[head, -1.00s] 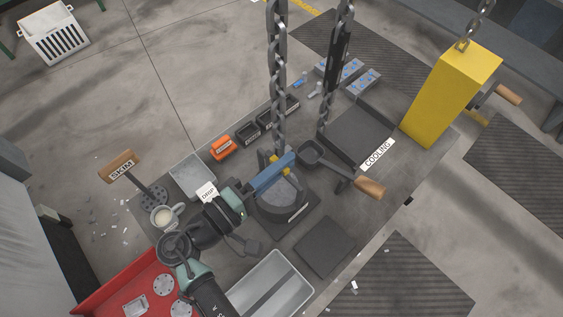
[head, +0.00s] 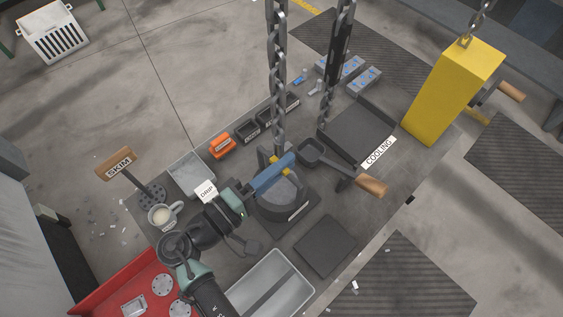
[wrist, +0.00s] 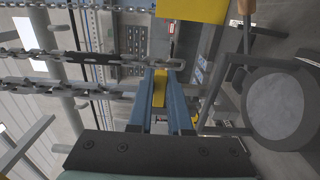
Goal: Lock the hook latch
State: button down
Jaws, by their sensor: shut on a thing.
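My gripper (head: 284,165) has blue fingers and sits over the round dark pot (head: 281,205), just below the end of the hanging chain (head: 279,95). In the wrist view the two blue fingers (wrist: 161,82) are closed around a narrow yellow piece (wrist: 159,88). It appears to be part of the hook latch. Small yellow parts also show beside the fingers in the head view (head: 287,172). The hook and the latch's position are mostly hidden by the fingers. The pot, with a grey surface inside, also shows at the right of the wrist view (wrist: 275,105).
A second chain (head: 337,60) hangs to the right, near the yellow block (head: 450,95). A ladle with a wooden handle (head: 371,186) lies right of the pot. An orange box (head: 222,145), a skimmer (head: 152,192) and a cup (head: 162,215) are at left. A grey bin (head: 297,285) stands in front.

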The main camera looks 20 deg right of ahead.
jog(key=shift+f+b, duration=0.55)
jog(key=shift+f, duration=0.65)
jog(key=c, duration=0.8)
grip_release()
jog(key=shift+f, duration=0.1)
jog(key=shift+c, duration=0.2)
jog(key=b+v, duration=0.3)
jog(key=v, duration=1)
jog(key=shift+w, duration=0.1)
